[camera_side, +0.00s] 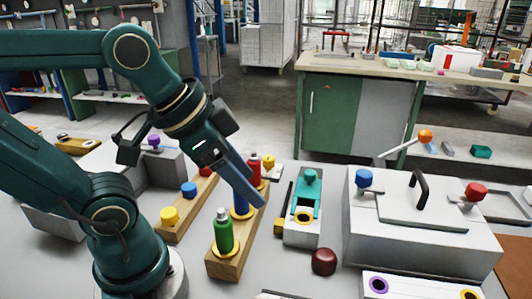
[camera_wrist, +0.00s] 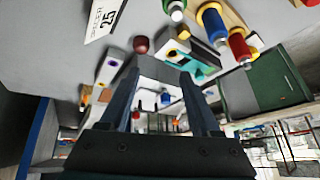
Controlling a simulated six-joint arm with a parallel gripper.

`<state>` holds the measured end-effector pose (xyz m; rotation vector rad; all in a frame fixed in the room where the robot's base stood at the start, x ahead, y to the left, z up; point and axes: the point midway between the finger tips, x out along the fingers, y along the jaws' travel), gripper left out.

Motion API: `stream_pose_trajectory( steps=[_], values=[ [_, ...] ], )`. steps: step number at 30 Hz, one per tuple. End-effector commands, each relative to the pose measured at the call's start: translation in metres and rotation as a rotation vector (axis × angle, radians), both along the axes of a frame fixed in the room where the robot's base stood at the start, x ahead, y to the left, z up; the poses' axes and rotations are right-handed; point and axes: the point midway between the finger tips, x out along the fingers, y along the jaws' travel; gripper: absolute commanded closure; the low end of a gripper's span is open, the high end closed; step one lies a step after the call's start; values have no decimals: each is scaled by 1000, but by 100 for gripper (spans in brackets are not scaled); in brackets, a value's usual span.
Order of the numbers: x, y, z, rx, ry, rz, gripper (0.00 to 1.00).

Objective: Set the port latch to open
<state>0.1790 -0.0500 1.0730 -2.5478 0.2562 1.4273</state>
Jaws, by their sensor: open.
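A white box press (camera_side: 420,215) with a black handle on its lid stands at the right in the side view. It has a blue knob (camera_side: 364,177) at its left, a red knob (camera_side: 475,191) at its right and an orange-knobbed lever (camera_side: 425,136) behind. I cannot tell which part is the port latch. In the wrist view the blue knob (camera_wrist: 165,97) shows small between the fingers. My gripper (camera_side: 260,202) is left of the press, above the bottle racks, pointing down and right. In the wrist view my gripper (camera_wrist: 159,74) is open, with nothing between its fingers.
A white block with a teal slide (camera_side: 307,195) and a dark red ball (camera_side: 324,261) lie between my gripper and the press. Green (camera_side: 223,232) and red (camera_side: 254,168) bottles stand on wooden racks near the gripper. A ringed white plate (camera_side: 420,287) is in front of the press.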

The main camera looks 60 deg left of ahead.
Motion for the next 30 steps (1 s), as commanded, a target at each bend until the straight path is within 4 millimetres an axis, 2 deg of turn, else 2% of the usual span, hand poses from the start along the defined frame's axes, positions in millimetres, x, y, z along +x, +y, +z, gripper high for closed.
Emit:
stream_pose_trajectory(
  steps=[6,13,18,21,25,30],
  values=[
    [47,1,22,54,1,-173,36],
    [112,20,24,82,25,-309,36],
    [157,48,4,64,55,-350,36],
    [175,66,-14,39,80,-341,36],
    [185,84,-37,-4,122,-297,36],
    [184,95,-59,-35,170,-265,36]
  ],
)
